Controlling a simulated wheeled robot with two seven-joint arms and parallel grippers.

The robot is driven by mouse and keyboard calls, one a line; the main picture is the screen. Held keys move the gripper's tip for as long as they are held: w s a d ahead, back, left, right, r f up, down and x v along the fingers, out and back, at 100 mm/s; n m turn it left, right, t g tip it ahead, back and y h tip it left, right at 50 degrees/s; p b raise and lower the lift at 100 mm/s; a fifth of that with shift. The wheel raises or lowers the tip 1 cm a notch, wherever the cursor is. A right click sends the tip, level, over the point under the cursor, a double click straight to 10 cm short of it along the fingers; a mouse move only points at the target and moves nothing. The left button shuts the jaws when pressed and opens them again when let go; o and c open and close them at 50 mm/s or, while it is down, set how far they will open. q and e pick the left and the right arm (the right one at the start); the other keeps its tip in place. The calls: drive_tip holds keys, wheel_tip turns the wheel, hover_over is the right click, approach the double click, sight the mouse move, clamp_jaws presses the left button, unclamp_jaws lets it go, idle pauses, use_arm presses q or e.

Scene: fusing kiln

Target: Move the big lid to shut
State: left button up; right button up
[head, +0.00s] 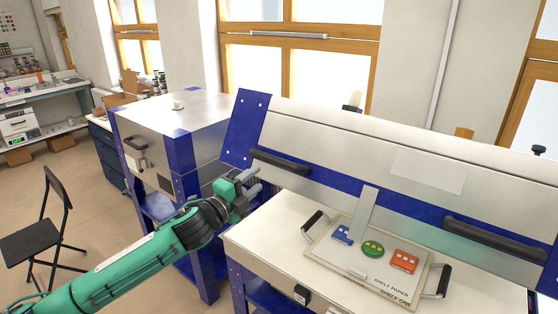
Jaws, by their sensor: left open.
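The big lid (350,140) is a long metal cover with a blue lower band, standing raised and tilted at the back of the large kiln (265,230). It has a black handle at its left (280,162) and another at its right (495,240). My left gripper (252,184) is open and empty, by the kiln's left end. In the picture it is just below and left of the left handle; I cannot tell if it touches anything. My right gripper is not in view.
A shelf board (335,252) with two black handles and blue, green and orange pieces lies on the kiln. A smaller metal kiln (185,115) with blue corners stands at the left. A black chair (45,235) stands on open floor further left.

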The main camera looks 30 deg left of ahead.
sight(275, 163)
use_arm(q)
drive_tip(key=w+p, duration=0.1)
drive_tip(key=w, duration=0.2)
drive_tip(key=w+p, duration=0.1)
drive_tip(key=w, duration=0.2)
drive_tip(key=w+r+p, duration=0.1)
drive_tip(key=w, duration=0.2)
drive_tip(key=shift+w+d+r+p, duration=0.1)
drive_tip(key=shift+w+d+p, duration=0.05)
drive_tip(key=shift+d+p, duration=0.2)
drive_tip(key=shift+w, duration=0.75)
drive_tip(key=shift+d, duration=0.1)
drive_tip(key=shift+c, duration=0.6)
clamp_jaws()
